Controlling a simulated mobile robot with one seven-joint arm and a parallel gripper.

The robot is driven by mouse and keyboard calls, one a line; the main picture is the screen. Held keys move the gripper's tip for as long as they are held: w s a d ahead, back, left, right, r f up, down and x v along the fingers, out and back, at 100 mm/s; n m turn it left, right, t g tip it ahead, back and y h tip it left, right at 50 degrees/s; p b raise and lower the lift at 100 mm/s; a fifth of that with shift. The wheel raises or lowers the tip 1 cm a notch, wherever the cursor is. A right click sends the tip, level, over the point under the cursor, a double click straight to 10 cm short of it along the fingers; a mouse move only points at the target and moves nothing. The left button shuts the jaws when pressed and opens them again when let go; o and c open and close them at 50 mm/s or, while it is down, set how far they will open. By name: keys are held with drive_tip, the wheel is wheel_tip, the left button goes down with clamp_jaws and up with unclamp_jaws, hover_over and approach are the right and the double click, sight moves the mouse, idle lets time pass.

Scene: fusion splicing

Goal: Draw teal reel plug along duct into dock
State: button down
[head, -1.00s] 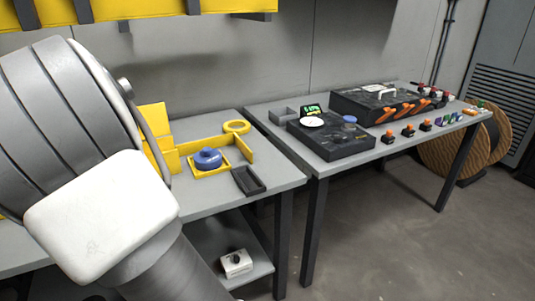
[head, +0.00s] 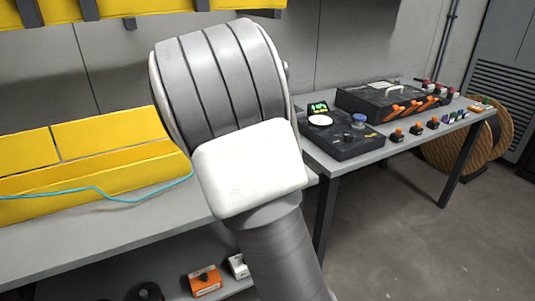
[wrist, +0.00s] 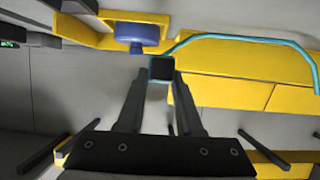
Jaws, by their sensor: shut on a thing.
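In the wrist view my gripper (wrist: 160,78) is shut on the teal plug (wrist: 161,69), a small square block with a dark face and teal edges. A teal cable (wrist: 230,36) runs from near the plug along the yellow duct (wrist: 225,62). The duct (head: 85,180) and cable (head: 95,188) also show at left in the head view. A blue round piece (wrist: 137,34) sits in a yellow holder (wrist: 97,33) just beyond the plug, apparently apart from it. I cannot tell which part is the dock. My arm hides the gripper and plug in the head view.
A black device (head: 342,139) with a green display stands on the right table, with a larger black case (head: 385,100) behind it. Several small orange-and-black parts line that table's front. Orange (head: 205,281) and white boxes sit on the lower shelf.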

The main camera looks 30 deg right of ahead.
drive_tip(key=s+d+p, duration=0.2)
drive_tip(key=d, duration=1.2)
drive_tip(key=shift+w+f+b, duration=0.15)
drive_tip(key=shift+f+b, duration=1.1)
drive_tip(key=shift+f, duration=0.35)
drive_tip(key=shift+w+f+b, duration=0.1)
drive_tip(key=shift+f+b, duration=1.15)
drive_tip(key=shift+f, duration=0.3)
drive_tip(key=shift+f+b, duration=0.55)
